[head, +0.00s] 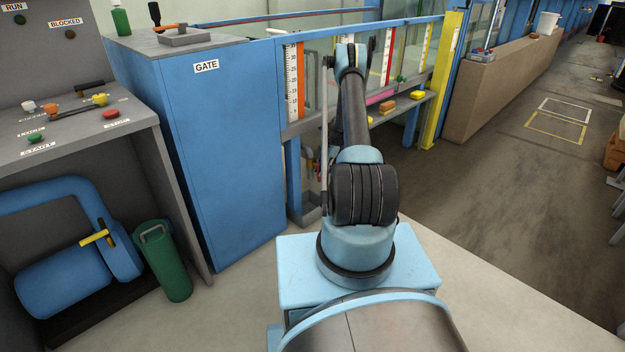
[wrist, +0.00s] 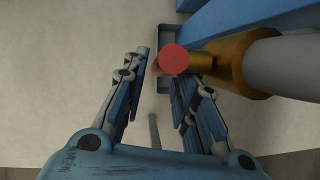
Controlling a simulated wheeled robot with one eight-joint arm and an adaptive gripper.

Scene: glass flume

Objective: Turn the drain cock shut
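The drain cock shows in the wrist view as a brass body (wrist: 240,62) on a thick grey pipe (wrist: 290,72), with a round red end (wrist: 173,59) facing the camera. My gripper (wrist: 160,72) is open, its two fingers apart. The red end sits at the fingertips, nearer the right finger, which overlaps the brass part in the picture. I cannot tell whether they touch. In the head view my arm hides the gripper and the cock.
Below the cock is a grey floor channel (wrist: 164,84). A thin grey rod (wrist: 155,131) shows between the fingers. Blue beams (wrist: 225,22) run beside the pipe. The blue GATE cabinet (head: 222,150) stands left of my arm; the floor (head: 500,180) at right is open.

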